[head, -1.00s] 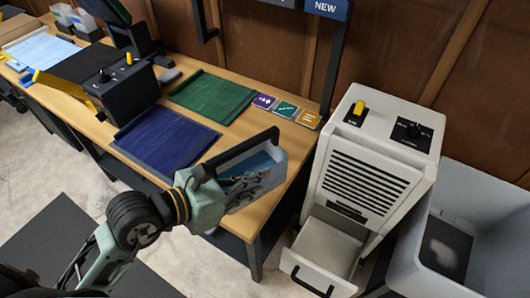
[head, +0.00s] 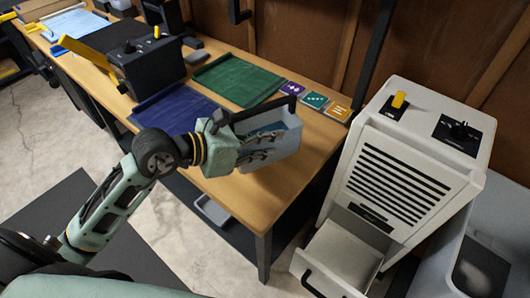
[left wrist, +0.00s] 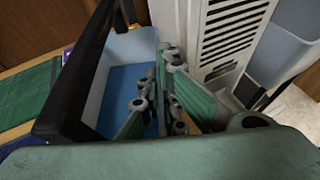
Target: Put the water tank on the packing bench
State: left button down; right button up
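The water tank (head: 286,142) is a pale grey-blue open box with a black handle, and blue shows inside it. It is over the right end of the wooden packing bench (head: 245,200) in the head view. I cannot tell whether its base touches the bench top. My left gripper (head: 262,148) is shut on the tank's near side. In the left wrist view the tank (left wrist: 118,48) fills the middle, with the fingers (left wrist: 160,100) at its wall; the exact contact is partly hidden. My right gripper is not in view.
A white dehumidifier (head: 395,180) with its lower bay pulled out (head: 340,262) stands right of the bench. A grey bin (head: 445,262) is beyond it. Blue (head: 175,112) and green (head: 238,78) mats, small coloured cards (head: 314,100) and a black machine (head: 145,68) occupy the bench top.

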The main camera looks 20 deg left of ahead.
pick_arm(q)
jog(key=shift+w+a+f, duration=0.3)
jog(key=shift+w+f, duration=0.05)
jog(key=shift+w, duration=0.15)
jog(key=shift+w+a+f, duration=0.25)
jog(key=shift+w+f, duration=0.05)
jog(key=shift+w, duration=0.2)
jog(key=shift+f, duration=1.9)
jog(key=c, duration=2.5)
grip_release()
jog(key=shift+s+f, duration=0.1)
jog(key=shift+f, duration=0.2)
jog(key=o, duration=0.5)
jog(key=shift+r, duration=0.2)
jog(key=v, duration=1.2)
jog(key=shift+s, duration=0.1)
